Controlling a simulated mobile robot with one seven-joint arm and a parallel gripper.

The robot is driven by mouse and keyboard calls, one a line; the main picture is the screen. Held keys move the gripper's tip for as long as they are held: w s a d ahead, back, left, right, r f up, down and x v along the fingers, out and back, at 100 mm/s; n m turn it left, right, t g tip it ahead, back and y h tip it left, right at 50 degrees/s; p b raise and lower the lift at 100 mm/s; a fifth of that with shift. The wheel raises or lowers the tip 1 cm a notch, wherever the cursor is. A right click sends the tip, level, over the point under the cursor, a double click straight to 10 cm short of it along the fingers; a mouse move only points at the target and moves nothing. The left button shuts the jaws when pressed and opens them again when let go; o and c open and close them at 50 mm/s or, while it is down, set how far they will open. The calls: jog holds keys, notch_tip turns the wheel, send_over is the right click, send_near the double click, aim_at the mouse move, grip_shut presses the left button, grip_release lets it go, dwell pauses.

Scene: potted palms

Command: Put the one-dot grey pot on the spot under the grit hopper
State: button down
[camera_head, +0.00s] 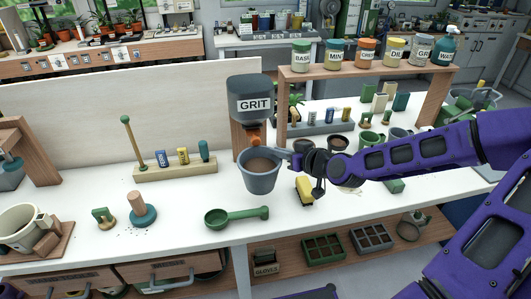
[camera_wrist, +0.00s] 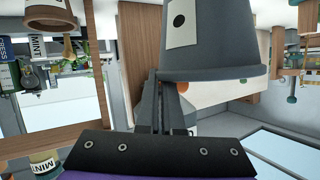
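The grey pot (camera_head: 260,180), filled with brown soil, is upright in front of the grit hopper (camera_head: 252,100) and its orange spout. In the wrist view the pot (camera_wrist: 215,50) appears upside down, with a pale one-dot label (camera_wrist: 181,22) on its side. My gripper (camera_head: 291,158) meets the pot's rim from the right. In the wrist view the fingers (camera_wrist: 170,82) are close together at the rim, shut on it. The spot under the hopper is hidden behind the pot. I cannot tell whether the pot's base touches the table.
A green scoop (camera_head: 236,215) lies in front of the pot. A yellow block (camera_head: 304,188) lies right of it, under my arm. A wooden rack (camera_head: 175,168) with small coloured items stands left. A shelf (camera_head: 370,78) of labelled jars stands behind right. The front middle table is mostly clear.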

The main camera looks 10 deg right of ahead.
jog(key=w+b, duration=0.3)
jog(key=w, duration=1)
notch_tip(320, 180, down, 7)
jog(key=b, duration=0.4)
jog(key=c, duration=1.1)
grip_release()
jog(key=shift+o, duration=0.2)
jog(key=p+v, duration=0.1)
jog(key=v, duration=1.1)
jog(key=shift+p, duration=0.35)
